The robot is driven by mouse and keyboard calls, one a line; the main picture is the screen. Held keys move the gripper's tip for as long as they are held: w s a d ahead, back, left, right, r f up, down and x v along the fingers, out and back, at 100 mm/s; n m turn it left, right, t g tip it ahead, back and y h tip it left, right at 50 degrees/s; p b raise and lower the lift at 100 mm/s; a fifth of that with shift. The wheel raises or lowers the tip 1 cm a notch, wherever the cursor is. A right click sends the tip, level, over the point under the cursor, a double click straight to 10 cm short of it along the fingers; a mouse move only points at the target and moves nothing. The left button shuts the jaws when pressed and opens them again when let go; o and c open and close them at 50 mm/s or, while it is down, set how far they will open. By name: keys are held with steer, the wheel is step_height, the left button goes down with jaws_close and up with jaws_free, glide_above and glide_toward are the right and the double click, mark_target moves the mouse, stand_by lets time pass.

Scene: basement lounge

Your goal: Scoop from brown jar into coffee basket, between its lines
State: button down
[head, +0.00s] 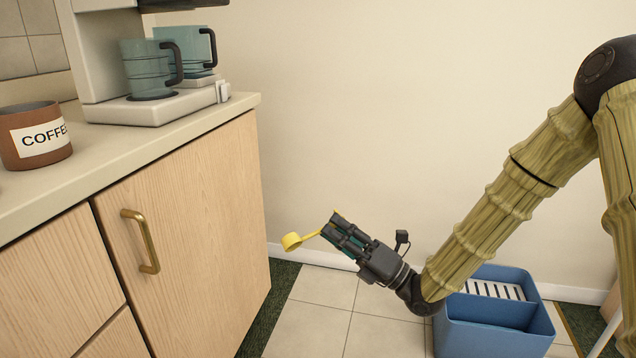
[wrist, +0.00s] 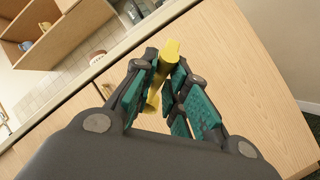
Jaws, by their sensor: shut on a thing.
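My gripper (head: 341,229) is shut on a yellow scoop (head: 291,241) by its handle. It holds the scoop in the air to the right of the wooden cabinet, below counter height, with the round cup toward the cabinet. The yellow scoop also shows between the fingers in the wrist view (wrist: 170,52). The scoop's contents cannot be made out. A brown jar (head: 14,150) with a white "COFFEE" label stands on the counter at the left, well away from my gripper. I cannot make out the coffee basket or its lines in either view.
A coffee machine (head: 120,110) with two glass carafes (head: 150,68) stands at the counter's back (head: 200,118). A cabinet door (head: 185,225) has a brass handle. A blue bin (head: 495,338) sits on the tiled floor under my arm. Open shelves (wrist: 50,30) show in the wrist view.

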steer(key=s+d+f, duration=0.1)
steer(key=d+f, duration=0.2)
steer(key=f, duration=0.7)
steer(key=s+d+f+m+t, duration=0.1)
steer(key=d+f, duration=0.3)
steer(key=f, duration=0.6)
steer(key=shift+d+f+h, duration=0.25)
steer(key=shift+f+h, duration=0.1)
steer(key=shift+h, duration=0.05)
steer(key=shift+a+f, duration=0.1)
